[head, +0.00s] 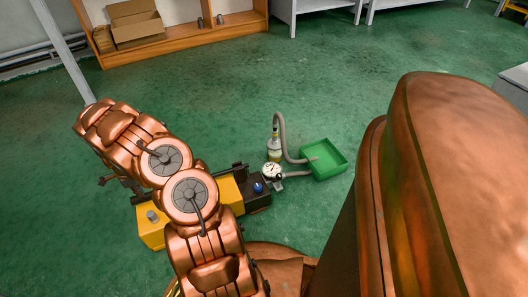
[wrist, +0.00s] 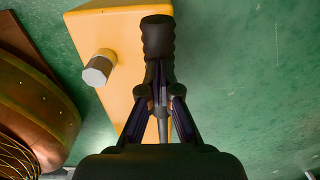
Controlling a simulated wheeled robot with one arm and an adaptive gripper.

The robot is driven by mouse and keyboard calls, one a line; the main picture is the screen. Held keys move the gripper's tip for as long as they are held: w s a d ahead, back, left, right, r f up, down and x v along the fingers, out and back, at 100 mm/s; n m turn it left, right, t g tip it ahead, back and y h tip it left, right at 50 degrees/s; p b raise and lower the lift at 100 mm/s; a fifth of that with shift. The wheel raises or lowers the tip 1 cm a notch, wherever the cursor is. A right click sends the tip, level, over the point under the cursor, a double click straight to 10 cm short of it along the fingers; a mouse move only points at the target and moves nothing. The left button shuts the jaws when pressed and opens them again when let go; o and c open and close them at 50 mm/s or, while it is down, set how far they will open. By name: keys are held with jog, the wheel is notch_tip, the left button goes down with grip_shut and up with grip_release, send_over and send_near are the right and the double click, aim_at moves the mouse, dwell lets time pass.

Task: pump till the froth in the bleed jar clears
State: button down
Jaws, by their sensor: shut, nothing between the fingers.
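A yellow pump body (head: 152,232) sits on the floor, partly hidden behind my arm. Its yellow top (wrist: 98,40) also shows in the wrist view. The small bleed jar (head: 274,151) stands right of the pump, with pale yellowish contents; froth is too small to make out. A black handle grip (wrist: 158,36) on a thin grey rod stands ahead of my gripper in the wrist view. My gripper (wrist: 161,98) is shut, its fingertips at the lower end of the grip, holding nothing. My arm hides the gripper in the head view.
A round white gauge (head: 271,170) and a blue knob (head: 258,187) sit at the pump's right end. A grey hose (head: 284,135) runs from the jar to a green tray (head: 336,165). A silver cap (wrist: 98,68) stands on the pump. Open green floor lies behind.

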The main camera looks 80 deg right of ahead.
jog(key=shift+a+f+b, duration=0.1)
jog(key=shift+f+b, duration=0.25)
jog(key=shift+f, duration=0.5)
jog(key=r, duration=0.2)
jog(key=r+p, duration=0.1)
jog(key=r, duration=0.2)
jog(key=r+p, duration=0.1)
jog(key=r, duration=0.1)
jog(key=shift+s+r, duration=0.3)
notch_tip(320, 180, up, 8)
jog(key=s+d+p, duration=0.1)
jog(key=p, duration=0.2)
jog(key=shift+s+d+f, duration=0.25)
jog(key=shift+s+d, duration=0.1)
jog(key=shift+f, duration=0.1)
jog(key=shift+w+a+f+p, duration=0.15)
jog(key=shift+w+f, duration=0.05)
jog(key=shift+f, duration=0.75)
jog(key=shift+w+a+f+p, duration=0.1)
jog(key=shift+w+a+f, duration=0.1)
jog(key=shift+f, duration=0.75)
jog(key=shift+w+a+f+p, duration=0.1)
jog(key=shift+w+f+p, duration=0.1)
jog(key=shift+f, duration=0.75)
